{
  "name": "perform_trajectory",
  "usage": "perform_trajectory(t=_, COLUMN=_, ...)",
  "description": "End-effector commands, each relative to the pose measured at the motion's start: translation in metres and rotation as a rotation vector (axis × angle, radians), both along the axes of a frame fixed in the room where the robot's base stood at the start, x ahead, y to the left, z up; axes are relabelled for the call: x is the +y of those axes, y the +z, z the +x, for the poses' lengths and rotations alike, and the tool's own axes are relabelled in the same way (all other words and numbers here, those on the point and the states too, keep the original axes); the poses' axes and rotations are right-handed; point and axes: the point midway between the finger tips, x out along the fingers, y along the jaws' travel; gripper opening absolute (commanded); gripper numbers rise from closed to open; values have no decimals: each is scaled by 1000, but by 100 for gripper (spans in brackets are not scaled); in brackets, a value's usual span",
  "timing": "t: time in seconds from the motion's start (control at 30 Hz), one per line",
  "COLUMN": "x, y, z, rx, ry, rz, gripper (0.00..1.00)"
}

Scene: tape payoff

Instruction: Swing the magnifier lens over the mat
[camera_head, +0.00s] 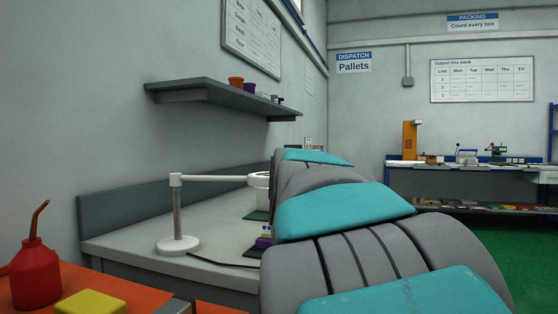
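The magnifier is a white lamp-like stand with a round base (178,245), an upright post and a level arm (213,178) reaching right. Its white round lens head (260,180) is at the end of that arm, partly hidden by my own grey and teal arm. A dark green flat patch (256,215) on the bench beyond the stand, and another nearer the front, may be parts of the mat; my arm hides the rest. I cannot tell whether the lens is above the mat. My gripper is not visible; my arm links cover that area.
A grey bench (130,243) runs along the left wall under a dark shelf (215,92) with small pots. A small purple item (263,242) sits beside my arm. At near left, a red oil can (36,273) and yellow block (91,303) stand on an orange surface.

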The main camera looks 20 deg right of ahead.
Motion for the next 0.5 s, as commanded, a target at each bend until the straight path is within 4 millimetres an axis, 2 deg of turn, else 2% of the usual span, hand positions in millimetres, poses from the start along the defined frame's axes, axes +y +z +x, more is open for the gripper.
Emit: perform_trajectory(t=0.5, x=5, y=0, z=0, rx=0, ry=-4, rz=0, gripper=0)
